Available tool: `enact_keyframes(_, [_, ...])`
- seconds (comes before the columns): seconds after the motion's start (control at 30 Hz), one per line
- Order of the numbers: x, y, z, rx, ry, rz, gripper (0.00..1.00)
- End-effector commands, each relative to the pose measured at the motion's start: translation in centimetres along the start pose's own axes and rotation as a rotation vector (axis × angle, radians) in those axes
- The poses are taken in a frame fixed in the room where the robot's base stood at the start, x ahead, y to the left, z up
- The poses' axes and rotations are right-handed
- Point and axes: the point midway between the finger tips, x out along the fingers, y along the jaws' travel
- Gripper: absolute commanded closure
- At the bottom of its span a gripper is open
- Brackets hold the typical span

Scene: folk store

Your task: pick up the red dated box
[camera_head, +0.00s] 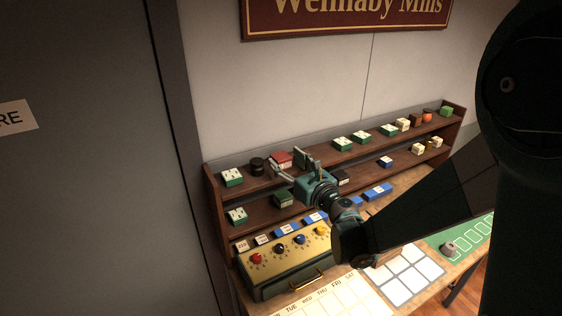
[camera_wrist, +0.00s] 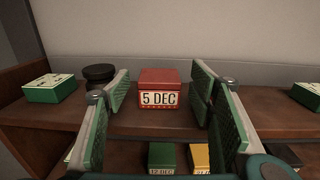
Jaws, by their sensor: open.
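The red dated box (camera_wrist: 158,89) sits on the top shelf in the wrist view, its white label reading "5 DEC" facing me. In the head view the red box (camera_head: 280,159) is on the top shelf, partly behind my gripper. My gripper (camera_head: 290,161) is open and empty in front of the shelf. In the wrist view its green-padded fingers (camera_wrist: 160,108) stand to the left and right of the box, which appears between them with a gap on each side. I cannot tell whether the fingertips reach as far as the box.
A black round tin (camera_wrist: 99,76) stands left of the red box, with a green box (camera_wrist: 50,89) beyond it. Another green box (camera_wrist: 307,95) is at the right. On the lower shelf are a green dated box (camera_wrist: 162,158) and a yellow one (camera_wrist: 200,158). A wall rises behind.

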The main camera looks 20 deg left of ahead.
Motion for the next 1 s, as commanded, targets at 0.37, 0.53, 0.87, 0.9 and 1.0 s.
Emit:
enact_keyframes(0.37, [3.4, 0.1, 0.0, 0.000, 0.000, 0.000, 0.46])
enact_keyframes(0.53, [3.5, 0.1, 0.0, 0.000, 0.000, 0.000, 0.46])
enact_keyframes(0.87, [3.5, 0.1, 0.0, 0.000, 0.000, 0.000, 0.46])
enact_keyframes(0.9, [3.5, 0.1, 0.0, 0.000, 0.000, 0.000, 0.46])
enact_keyframes(1.0, [3.5, 0.1, 0.0, 0.000, 0.000, 0.000, 0.54])
